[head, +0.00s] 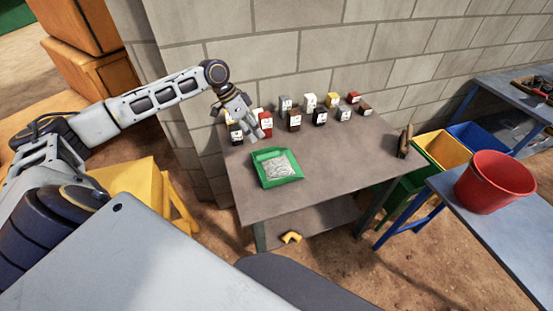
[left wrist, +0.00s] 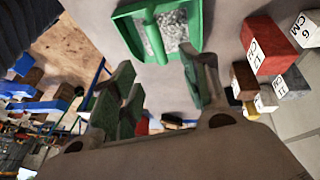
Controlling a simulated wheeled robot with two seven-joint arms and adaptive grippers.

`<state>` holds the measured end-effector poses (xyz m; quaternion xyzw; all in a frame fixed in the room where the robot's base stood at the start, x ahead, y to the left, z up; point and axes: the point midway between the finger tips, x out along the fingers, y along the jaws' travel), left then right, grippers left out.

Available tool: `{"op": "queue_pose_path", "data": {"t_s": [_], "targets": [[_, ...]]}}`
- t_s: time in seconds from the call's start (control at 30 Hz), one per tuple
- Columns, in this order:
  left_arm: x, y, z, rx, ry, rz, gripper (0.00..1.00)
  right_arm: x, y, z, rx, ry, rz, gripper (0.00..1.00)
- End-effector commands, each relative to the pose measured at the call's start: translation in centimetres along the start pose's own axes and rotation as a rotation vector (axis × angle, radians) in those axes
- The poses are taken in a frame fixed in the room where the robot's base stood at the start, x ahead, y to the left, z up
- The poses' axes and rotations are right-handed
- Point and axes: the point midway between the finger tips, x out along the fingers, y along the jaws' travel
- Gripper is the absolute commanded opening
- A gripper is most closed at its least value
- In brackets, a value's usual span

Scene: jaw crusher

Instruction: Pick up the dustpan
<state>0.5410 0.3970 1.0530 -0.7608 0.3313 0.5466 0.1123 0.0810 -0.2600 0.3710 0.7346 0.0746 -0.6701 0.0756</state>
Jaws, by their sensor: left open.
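The green dustpan (head: 259,169) lies on the grey-brown table, with pale grey gravel in its pan. My left gripper (head: 254,128) is just above and behind the dustpan, pointing down and apart from it. In the left wrist view the dustpan (left wrist: 194,18) is at the top, with a green bar-like part crossing in front of the gravel. There my left gripper (left wrist: 158,65) has its fingers spread with nothing between them. My right gripper is in neither view.
Several labelled small blocks, one of them red (head: 265,124), stand along the back of the table (head: 330,165) near my left gripper. A brown tool (head: 405,141) is at the right edge. A red bucket (head: 495,182) stands on another table. The table's front middle is clear.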

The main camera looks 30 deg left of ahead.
Motion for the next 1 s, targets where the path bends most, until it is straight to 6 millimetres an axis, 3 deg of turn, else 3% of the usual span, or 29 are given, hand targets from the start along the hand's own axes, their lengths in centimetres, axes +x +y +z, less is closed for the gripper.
{"op": "queue_pose_path", "data": {"t_s": [0.27,0.57,0.77,1.0], "targets": [[0.0,0.3,0.1,0.005,-0.007,0.01,0.46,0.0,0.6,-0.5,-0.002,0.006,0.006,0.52],[0.2,0.3,0.1,0.005,-0.007,0.01,0.46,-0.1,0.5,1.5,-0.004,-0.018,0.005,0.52],[1.6,0.3,0.1,0.004,-0.006,0.011,0.46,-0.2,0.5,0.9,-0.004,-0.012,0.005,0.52],[4.7,0.3,0.1,0.004,-0.006,0.011,0.46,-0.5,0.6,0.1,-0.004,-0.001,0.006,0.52]]}}
